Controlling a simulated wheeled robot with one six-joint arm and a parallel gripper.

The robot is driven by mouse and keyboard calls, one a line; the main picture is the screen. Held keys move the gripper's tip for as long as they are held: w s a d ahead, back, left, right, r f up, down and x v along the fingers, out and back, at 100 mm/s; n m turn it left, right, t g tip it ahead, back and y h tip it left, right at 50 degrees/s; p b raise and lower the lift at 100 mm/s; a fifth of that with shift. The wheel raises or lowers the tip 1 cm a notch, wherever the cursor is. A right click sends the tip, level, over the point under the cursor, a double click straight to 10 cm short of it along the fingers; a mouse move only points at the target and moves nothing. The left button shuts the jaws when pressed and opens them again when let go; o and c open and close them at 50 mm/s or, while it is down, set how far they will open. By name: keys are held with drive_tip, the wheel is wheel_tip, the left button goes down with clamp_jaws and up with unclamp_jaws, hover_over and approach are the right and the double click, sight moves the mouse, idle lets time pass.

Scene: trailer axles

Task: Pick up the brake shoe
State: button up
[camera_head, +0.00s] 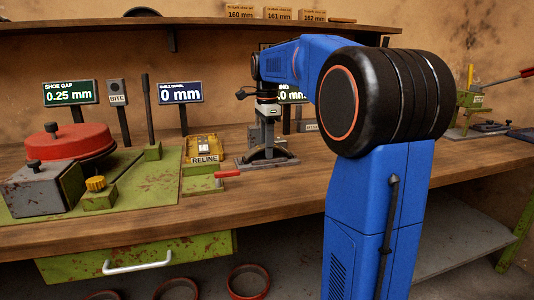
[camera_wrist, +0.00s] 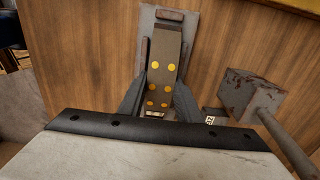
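The brake shoe (camera_wrist: 163,50) is a brown curved strip with several yellow round spots, seen from above in the wrist view. It rests on a grey plate (camera_wrist: 193,22) on the bench. In the head view the shoe (camera_head: 268,154) is a dark arched piece on this plate. My gripper (camera_head: 267,143) points straight down over it. In the wrist view my gripper's two dark fingers (camera_wrist: 160,82) stand one on each side of the shoe, their tips close to its edges. I cannot tell whether they touch it.
A grey block with a bar (camera_wrist: 248,97) stands right of the shoe in the wrist view. In the head view a yellow box labelled RELINE (camera_head: 202,148), a red-handled lever (camera_head: 228,173) and a red drum (camera_head: 67,142) lie left. The bench front (camera_head: 270,195) is clear.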

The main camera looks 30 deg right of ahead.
clamp_jaws()
drive_tip(key=shift+r, duration=0.1)
drive_tip(key=shift+r, duration=1.8)
drive_tip(key=s+a, duration=0.1)
drive_tip(key=s, duration=0.4)
drive_tip(key=s+a, duration=0.2)
drive_tip(key=s, duration=0.4)
drive_tip(key=s+a, duration=0.2)
drive_tip(key=s, duration=0.4)
drive_tip(key=shift+s+f, duration=0.15)
